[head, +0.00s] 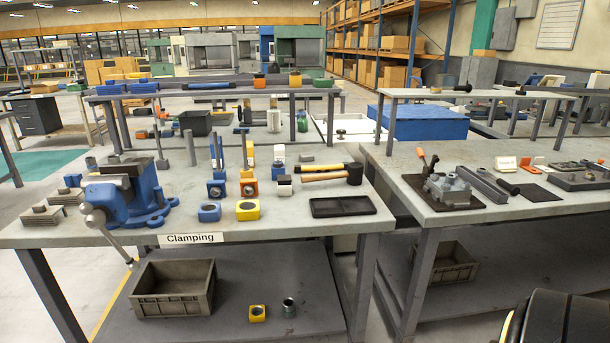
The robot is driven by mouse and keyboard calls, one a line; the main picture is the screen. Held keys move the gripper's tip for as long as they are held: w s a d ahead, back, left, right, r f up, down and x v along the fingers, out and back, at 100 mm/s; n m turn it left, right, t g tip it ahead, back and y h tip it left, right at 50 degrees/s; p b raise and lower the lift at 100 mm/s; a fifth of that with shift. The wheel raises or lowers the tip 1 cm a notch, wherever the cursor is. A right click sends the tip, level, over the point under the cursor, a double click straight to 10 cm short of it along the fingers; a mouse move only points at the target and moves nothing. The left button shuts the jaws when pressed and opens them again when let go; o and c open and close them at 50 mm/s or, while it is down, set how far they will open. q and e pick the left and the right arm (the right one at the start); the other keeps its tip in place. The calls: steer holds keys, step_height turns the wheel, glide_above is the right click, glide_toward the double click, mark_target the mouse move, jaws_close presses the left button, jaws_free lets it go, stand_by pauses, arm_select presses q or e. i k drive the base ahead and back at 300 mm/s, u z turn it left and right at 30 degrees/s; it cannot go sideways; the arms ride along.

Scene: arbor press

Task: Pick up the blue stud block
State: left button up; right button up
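The other blue block (209,212) sits nearer the front edge and has a round dark opening on top. A yellow block (248,210) is just right of the nearer one. Neither of my grippers is in view.
A blue vise (140,195) stands left of the blocks. A mallet (335,175) and a black tray (343,206) lie to the right. A "Clamping" sign (190,238) is at the front edge. A grey crate (173,289) sits on the lower shelf.

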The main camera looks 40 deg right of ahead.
mark_target(276, 172)
steer(key=z, duration=1.2)
steer(key=i, duration=0.1)
steer(key=z, duration=0.1)
